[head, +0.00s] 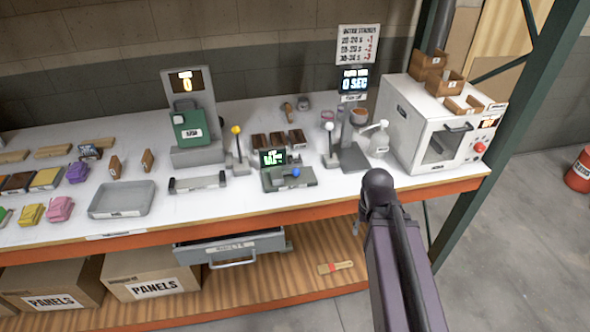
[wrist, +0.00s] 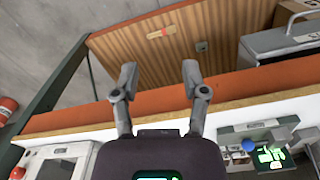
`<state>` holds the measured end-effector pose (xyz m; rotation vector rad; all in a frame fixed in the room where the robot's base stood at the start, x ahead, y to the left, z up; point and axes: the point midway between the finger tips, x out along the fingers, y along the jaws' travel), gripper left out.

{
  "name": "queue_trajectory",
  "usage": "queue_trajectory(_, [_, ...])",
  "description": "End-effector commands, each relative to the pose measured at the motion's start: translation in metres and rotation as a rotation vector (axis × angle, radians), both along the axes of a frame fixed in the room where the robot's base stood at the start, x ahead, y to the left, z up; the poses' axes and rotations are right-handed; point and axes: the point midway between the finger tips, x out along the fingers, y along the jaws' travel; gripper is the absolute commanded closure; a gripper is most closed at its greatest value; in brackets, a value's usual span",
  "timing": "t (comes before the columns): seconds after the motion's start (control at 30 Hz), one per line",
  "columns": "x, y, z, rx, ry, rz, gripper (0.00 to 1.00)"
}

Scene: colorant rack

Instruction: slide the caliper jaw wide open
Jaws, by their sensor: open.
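A grey bench device with a lit green display and a blue knob, which looks like the caliper (head: 290,181), sits near the front edge of the white bench. It also shows at the lower right of the wrist view (wrist: 283,133). Its label is too small to read, and I cannot tell how far its jaw stands open. My gripper (wrist: 160,72) is open and empty, with its two fingers apart in front of the bench edge. In the head view it is mostly hidden by my arm, to the right of the caliper and apart from it.
A grey labelled bar (head: 197,183) lies left of the caliper. A lever with a white ball (head: 329,129), a pump bottle (head: 379,140) and a white oven (head: 437,130) stand to the right. Below, a drawer (head: 232,247) sticks out, and a brush (head: 336,267) lies on the shelf.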

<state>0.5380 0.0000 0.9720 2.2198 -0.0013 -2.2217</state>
Motion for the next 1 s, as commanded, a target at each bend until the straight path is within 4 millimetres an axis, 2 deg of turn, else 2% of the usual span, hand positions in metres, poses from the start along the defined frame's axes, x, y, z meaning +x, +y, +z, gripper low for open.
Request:
queue_trajectory(0.23, [0.0, 0.0, 0.0, 0.0, 0.0, 0.0, 0.43])
queue_trajectory(0.3, [0.0, 0.0, 0.0, 0.001, 0.0, -0.001, 0.22])
queue_trajectory(0.47, [0.007, 0.003, -0.003, 0.027, 0.003, -0.031, 0.22])
queue_trajectory(0.57, [0.019, 0.014, -0.008, 0.071, 0.009, -0.091, 0.22])
queue_trajectory(0.77, [0.061, 0.037, -0.019, 0.242, 0.053, -0.297, 0.22])
queue_trajectory(1.0, [0.132, 0.068, -0.023, 0.529, 0.205, -0.644, 0.22])
